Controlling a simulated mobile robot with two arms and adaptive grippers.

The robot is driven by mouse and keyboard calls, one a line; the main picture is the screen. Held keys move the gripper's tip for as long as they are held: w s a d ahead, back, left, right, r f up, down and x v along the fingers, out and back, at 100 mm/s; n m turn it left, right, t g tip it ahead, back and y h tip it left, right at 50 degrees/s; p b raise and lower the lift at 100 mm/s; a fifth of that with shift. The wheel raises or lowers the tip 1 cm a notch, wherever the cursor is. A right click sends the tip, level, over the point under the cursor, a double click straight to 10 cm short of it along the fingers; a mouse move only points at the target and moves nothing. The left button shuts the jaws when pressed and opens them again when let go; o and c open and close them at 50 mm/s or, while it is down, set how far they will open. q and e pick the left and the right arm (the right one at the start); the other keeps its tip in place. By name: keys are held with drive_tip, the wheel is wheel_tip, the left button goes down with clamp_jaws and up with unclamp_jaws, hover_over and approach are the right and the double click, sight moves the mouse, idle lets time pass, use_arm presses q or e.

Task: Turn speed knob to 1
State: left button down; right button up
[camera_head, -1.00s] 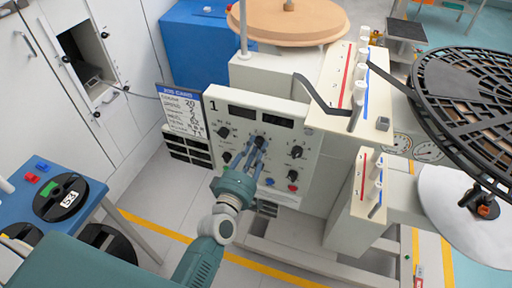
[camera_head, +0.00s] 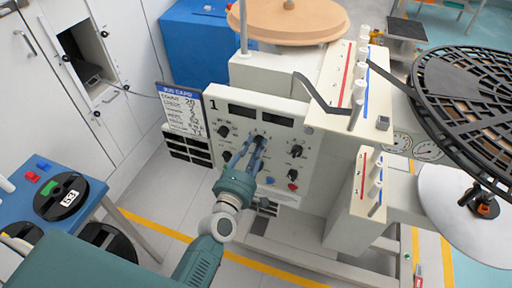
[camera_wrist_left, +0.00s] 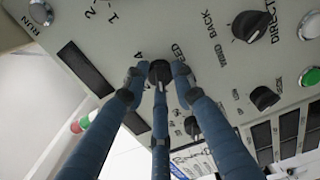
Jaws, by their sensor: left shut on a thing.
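The control panel (camera_head: 222,165) of the station marked 1 faces me, with several black knobs and two dark displays. My left gripper (camera_head: 258,143) reaches its blue fingers to the upper middle knob. In the left wrist view, the fingers of my left gripper (camera_wrist_left: 158,75) are closed around this black speed knob (camera_wrist_left: 159,68). Lettering ending in "EED" is beside it and a "4" is on its other side. The fingers partly hide the scale, and I cannot read the knob's setting. My right gripper is out of view.
Other knobs sit close by, such as the direction knob (camera_wrist_left: 250,25). A job card (camera_head: 181,112) stands left of the panel. A blue table (camera_head: 88,203) with black reels is at left. A large black reel (camera_head: 465,85) is at right.

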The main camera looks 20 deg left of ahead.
use_arm(q)
drive_tip(key=shift+a+r, duration=0.3)
drive_tip(key=c, duration=1.5)
unclamp_jaws()
drive_tip(key=shift+c, duration=0.2)
drive_tip(key=shift+o, duration=0.7)
drive_tip(key=shift+f, duration=0.25)
drive_tip(key=s, duration=1.2)
drive_tip(key=shift+a, duration=0.25)
